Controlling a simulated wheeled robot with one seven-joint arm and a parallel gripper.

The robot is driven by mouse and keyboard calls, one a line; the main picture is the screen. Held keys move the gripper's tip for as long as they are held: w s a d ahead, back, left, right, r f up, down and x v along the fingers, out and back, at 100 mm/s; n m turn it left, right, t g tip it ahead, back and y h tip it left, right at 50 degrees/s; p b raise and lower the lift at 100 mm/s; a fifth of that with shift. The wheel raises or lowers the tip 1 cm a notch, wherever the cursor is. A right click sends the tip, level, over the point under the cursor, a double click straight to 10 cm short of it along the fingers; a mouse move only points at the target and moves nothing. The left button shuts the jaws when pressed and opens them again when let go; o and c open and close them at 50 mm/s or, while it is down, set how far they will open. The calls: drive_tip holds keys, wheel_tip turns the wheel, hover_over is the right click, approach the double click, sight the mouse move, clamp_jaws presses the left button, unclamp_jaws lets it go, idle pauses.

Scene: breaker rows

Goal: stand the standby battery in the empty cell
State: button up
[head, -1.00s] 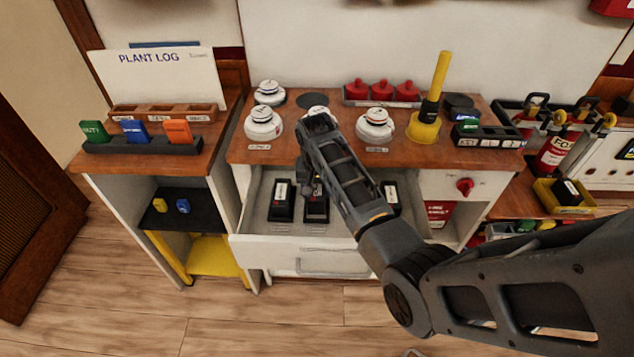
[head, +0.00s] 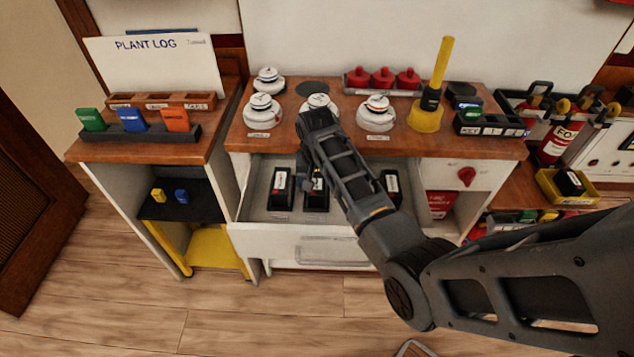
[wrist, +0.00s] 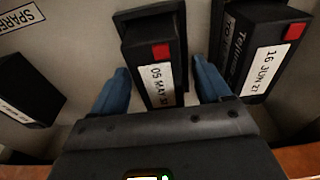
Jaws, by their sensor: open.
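Three dark batteries stand in the open drawer (head: 255,207). In the wrist view, the battery dated 05 MAY (wrist: 157,75) has a red square and a white label. My open gripper (wrist: 162,85) has one blue finger on each side of it; I cannot tell if they touch it. It is the middle battery (head: 316,197) in the head view, partly behind my arm. The battery dated 16 JUN 27 (wrist: 262,55) is beside it. I cannot make out an empty cell; my arm hides part of the drawer.
White round detectors (head: 262,112) stand on the wooden top (head: 345,148) above the drawer. A yellow plunger-like object (head: 427,115) stands to the right. A yellow bin (head: 572,200) with a black box is at the far right.

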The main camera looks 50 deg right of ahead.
sight(317, 185)
wheel_tip(317, 185, up, 12)
drive_tip(key=a, duration=0.1)
drive_tip(key=shift+s, duration=0.45)
drive_tip(key=shift+r, duration=0.1)
drive_tip(key=shift+c, duration=0.2)
idle(1.0)
